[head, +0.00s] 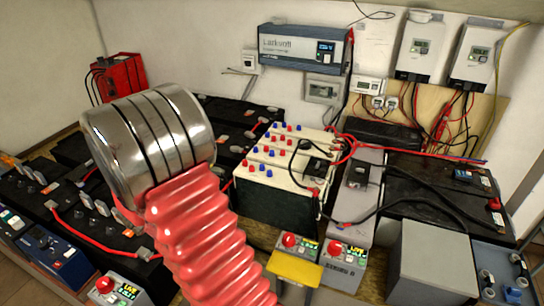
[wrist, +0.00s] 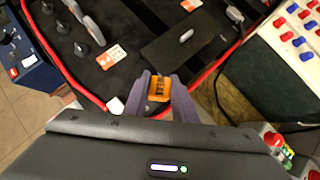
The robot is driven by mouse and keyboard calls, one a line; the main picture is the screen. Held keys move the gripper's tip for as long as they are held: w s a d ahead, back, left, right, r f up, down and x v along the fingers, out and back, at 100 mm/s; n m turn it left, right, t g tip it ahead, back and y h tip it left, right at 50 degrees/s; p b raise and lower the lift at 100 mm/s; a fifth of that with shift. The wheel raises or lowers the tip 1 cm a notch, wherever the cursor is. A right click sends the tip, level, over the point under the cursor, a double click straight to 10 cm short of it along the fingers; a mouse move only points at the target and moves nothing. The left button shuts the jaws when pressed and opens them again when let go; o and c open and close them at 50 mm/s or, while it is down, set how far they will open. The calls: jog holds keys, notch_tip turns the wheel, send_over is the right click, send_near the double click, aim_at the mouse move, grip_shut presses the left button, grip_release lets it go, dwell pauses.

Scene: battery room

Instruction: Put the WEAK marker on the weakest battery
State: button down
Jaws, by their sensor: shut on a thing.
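My gripper (wrist: 158,92) is shut on a small orange marker (wrist: 159,88) with dark lettering, held between its two grey-purple fingers over a black battery (wrist: 130,35). I cannot tell whether the marker touches it. In the head view my arm hides the gripper and marker. Cream-topped batteries (head: 290,160) with red and blue caps stand in the middle. A black battery (head: 440,190) stands at the right, and black ones (head: 95,210) at the left. Small testers with red knobs and lit displays (head: 300,246) (head: 345,262) (head: 118,288) stand along the front; their readings are too small to tell.
Red and black cables (head: 345,150) cross the battery tops. A yellow plate (head: 295,268) sits at the front middle. A blue charger (head: 303,46) and white wall units (head: 422,50) hang behind. A red box (head: 120,76) stands at the back left. Tiled floor (wrist: 20,110) shows at left.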

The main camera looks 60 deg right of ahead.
jog(key=s+d+m+g+h, duration=0.1)
jog(key=s+d+m, duration=0.25)
jog(key=d, duration=1.05)
jog(key=s+d+m+g+h, duration=0.15)
jog(key=s+d, duration=0.25)
jog(key=d, duration=1)
jog(key=s+d+m+g, duration=0.1)
jog(key=s+d, duration=0.6)
jog(key=d, duration=0.3)
jog(key=s+d+r+m+g, duration=0.1)
jog(key=s+d+m, duration=0.1)
jog(key=s+d, duration=0.6)
jog(key=shift+s+d+r+g, duration=0.25)
jog(key=shift+d+g, duration=0.1)
jog(key=shift+d, duration=0.8)
jog(key=shift+f, duration=0.2)
jog(key=shift+f, duration=3.3)
jog(key=shift+f, duration=0.5)
jog(key=c, duration=1.4)
grip_release()
